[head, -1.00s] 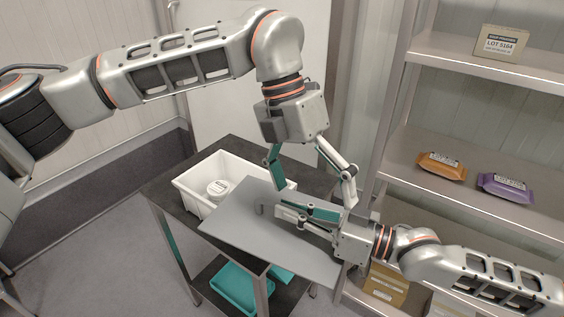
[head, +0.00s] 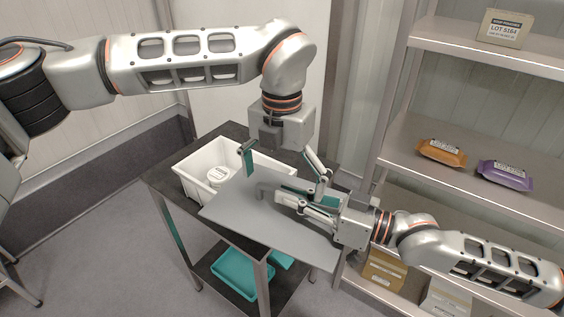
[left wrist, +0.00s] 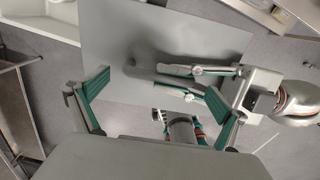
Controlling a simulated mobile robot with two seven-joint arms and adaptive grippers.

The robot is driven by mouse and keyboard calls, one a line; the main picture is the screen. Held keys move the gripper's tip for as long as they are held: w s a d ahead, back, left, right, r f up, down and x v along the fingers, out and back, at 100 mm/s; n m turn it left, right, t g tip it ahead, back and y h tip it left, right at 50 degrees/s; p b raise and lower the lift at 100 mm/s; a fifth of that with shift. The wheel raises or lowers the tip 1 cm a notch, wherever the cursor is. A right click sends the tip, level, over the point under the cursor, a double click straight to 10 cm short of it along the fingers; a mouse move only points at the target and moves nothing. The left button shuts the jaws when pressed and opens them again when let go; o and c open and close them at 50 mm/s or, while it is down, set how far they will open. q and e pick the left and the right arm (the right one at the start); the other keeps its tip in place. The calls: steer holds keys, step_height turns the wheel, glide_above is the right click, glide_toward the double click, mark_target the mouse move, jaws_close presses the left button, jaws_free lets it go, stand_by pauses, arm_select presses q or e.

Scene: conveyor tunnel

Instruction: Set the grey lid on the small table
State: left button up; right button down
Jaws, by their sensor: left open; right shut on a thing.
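The grey lid (head: 250,222) is a flat grey panel with a small handle on its upper face. My right gripper (head: 288,196) is shut on that handle. The lid lies over the front right part of the small table (head: 158,183), dark-topped with metal legs, and juts past its edge. I cannot tell whether it touches the table or bin. My left gripper (head: 284,180) is open and empty just above the lid, its fingers spread around the right gripper's fingertips. The left wrist view shows the lid (left wrist: 120,40) beneath the open left fingers.
A white bin (head: 186,183) holding a round white container (head: 216,175) stands on the table, partly behind the lid. A teal tray (head: 230,285) sits on the lower shelf. Metal shelving (head: 400,168) with an orange packet (head: 441,152) and a purple packet (head: 505,175) stands close at right.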

arm_select(q)
steer(key=shift+f, duration=1.9)
steer(key=c, duration=1.1)
arm_select(e)
steer(key=c, duration=2)
jaws_free()
